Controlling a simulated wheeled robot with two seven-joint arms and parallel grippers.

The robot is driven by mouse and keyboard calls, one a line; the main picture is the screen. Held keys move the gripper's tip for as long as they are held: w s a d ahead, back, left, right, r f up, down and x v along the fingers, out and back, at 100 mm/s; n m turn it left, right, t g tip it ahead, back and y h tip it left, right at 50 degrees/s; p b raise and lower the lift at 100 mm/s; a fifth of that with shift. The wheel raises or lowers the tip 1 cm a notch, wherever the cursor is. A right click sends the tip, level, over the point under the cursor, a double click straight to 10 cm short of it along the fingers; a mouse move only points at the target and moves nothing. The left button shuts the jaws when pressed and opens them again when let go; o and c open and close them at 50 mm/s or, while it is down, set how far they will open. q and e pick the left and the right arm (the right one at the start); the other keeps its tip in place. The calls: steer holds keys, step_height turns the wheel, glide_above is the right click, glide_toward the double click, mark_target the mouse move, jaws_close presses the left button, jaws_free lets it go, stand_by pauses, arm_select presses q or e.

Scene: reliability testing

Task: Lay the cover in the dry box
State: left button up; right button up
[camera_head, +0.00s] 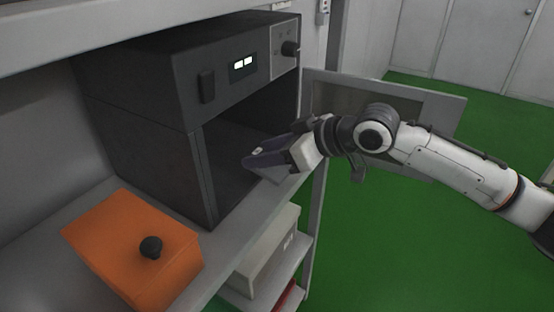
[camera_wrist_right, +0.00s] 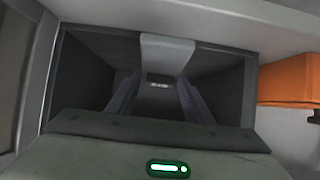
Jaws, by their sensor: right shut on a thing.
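The dry box (camera_head: 195,70) is a dark cabinet with its front open, standing on a grey shelf. My right gripper (camera_head: 255,158) reaches in from the right, with its dark fingers at the mouth of the box. In the right wrist view, which looks upside down, the fingers (camera_wrist_right: 157,103) point into the dark opening. They are shut on a dark grey thing with a small pale mark, seemingly the cover (camera_wrist_right: 158,86); its full outline is hard to make out. My left gripper is not in view.
The box's windowed door (camera_head: 440,108) stands open behind my right arm. An orange box with a black knob (camera_head: 125,235) sits on the shelf at the front left. A pale box (camera_head: 262,255) is on the lower shelf. The green floor at right is clear.

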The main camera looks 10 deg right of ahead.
arm_select(q)
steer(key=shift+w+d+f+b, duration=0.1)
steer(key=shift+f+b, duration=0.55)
steer(key=shift+b, duration=0.05)
arm_select(e)
steer(key=shift+w+a+f, duration=0.2)
steer(key=shift+w+a, duration=0.3)
steer(key=shift+w+a+f, duration=0.15)
steer(key=shift+w+a, duration=0.35)
steer(key=shift+w+a+r+p, duration=0.15)
steer(key=shift+w+a+p, duration=0.15)
steer(key=shift+p, duration=0.2)
steer(key=shift+w+a, duration=0.25)
steer(key=shift+w+a+f+p, duration=0.2)
steer(key=shift+w+a+p, duration=0.05)
steer(key=shift+w+a, duration=0.35)
steer(key=shift+w+a+f+p, duration=0.2)
steer(key=shift+w+a+p, duration=0.05)
steer(key=shift+w+a, duration=0.3)
steer(key=shift+w+a+f, duration=0.2)
steer(key=shift+w+a, duration=0.45)
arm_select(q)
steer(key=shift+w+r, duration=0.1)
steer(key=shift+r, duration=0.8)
arm_select(e)
steer(key=o, duration=1.1)
